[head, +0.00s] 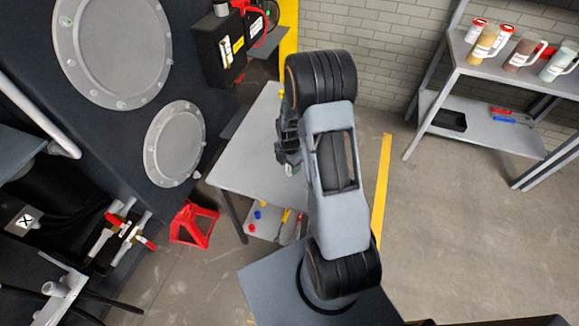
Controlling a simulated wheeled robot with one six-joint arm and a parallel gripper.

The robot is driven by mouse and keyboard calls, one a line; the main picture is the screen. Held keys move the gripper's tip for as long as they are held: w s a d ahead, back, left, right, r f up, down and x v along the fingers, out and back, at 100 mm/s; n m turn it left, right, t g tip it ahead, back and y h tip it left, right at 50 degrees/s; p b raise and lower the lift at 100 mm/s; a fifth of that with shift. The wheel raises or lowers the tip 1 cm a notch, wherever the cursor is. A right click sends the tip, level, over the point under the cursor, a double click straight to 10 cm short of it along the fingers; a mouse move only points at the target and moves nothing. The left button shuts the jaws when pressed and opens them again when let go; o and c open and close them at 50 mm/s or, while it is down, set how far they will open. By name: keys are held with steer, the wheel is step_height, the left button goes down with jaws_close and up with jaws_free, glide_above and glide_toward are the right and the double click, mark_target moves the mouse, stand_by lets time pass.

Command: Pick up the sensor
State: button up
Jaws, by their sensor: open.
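My gripper (286,152) is a dark shape over the grey table, left of my arm's upper link. It is open, and I see nothing held in it. A small pale and green piece (291,170) shows just below the gripper, partly hidden by my arm. I cannot tell whether it is the sensor, or whether the gripper touches it. No other thing in view is clearly the sensor. My arm hides the right part of the table.
The grey table (235,165) has a lower shelf with small coloured tools. A red jack stand (194,224) stands left of it. The dark chassis (110,150) fills the left. A shelf rack (500,68) with bottles stands at right. The floor between is clear.

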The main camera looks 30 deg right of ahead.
steer(key=shift+c, duration=0.2)
jaws_close()
stand_by(0.3)
steer(key=shift+r, duration=0.1)
